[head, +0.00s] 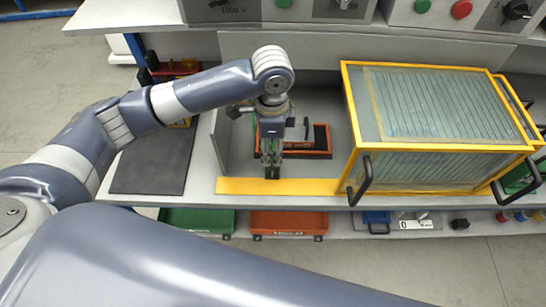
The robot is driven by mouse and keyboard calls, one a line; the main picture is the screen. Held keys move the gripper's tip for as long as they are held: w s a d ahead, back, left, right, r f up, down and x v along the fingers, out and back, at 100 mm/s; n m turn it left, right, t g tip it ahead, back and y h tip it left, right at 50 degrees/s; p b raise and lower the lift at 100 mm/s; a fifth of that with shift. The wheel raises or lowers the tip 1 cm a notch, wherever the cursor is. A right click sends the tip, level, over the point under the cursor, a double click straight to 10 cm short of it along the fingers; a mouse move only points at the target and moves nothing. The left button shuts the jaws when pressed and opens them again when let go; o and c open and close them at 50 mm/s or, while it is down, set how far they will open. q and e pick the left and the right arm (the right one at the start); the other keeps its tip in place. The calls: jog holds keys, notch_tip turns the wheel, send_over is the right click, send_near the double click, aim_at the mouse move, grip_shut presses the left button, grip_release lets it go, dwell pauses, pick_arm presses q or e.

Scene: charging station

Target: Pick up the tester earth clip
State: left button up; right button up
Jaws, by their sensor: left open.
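My left gripper (271,160) points down over the front of the bench bay, just behind the yellow edge strip. It is open. Something green shows at and between its fingertips; I cannot tell whether this is the tester earth clip or part of the gripper. An orange-red tray (322,154) with dark items in it lies just right of and behind the gripper, partly hidden by it. I cannot make out the earth clip for certain. My right gripper is not in view.
A yellow-framed clear guard box (440,115) with black handles stands to the right. A dark mat (150,165) lies to the left. A yellow strip (300,186) runs along the front edge. Green (195,220) and orange (290,222) bins sit below. Control panels stand behind.

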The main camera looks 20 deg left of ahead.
aim_at(272, 159)
pick_arm(q)
jog(key=shift+f, duration=0.85)
notch_tip(272, 159, down, 4)
jog(key=shift+w+f+p, duration=0.15)
jog(key=shift+p, duration=0.45)
jog(key=shift+f, duration=0.45)
grip_shut()
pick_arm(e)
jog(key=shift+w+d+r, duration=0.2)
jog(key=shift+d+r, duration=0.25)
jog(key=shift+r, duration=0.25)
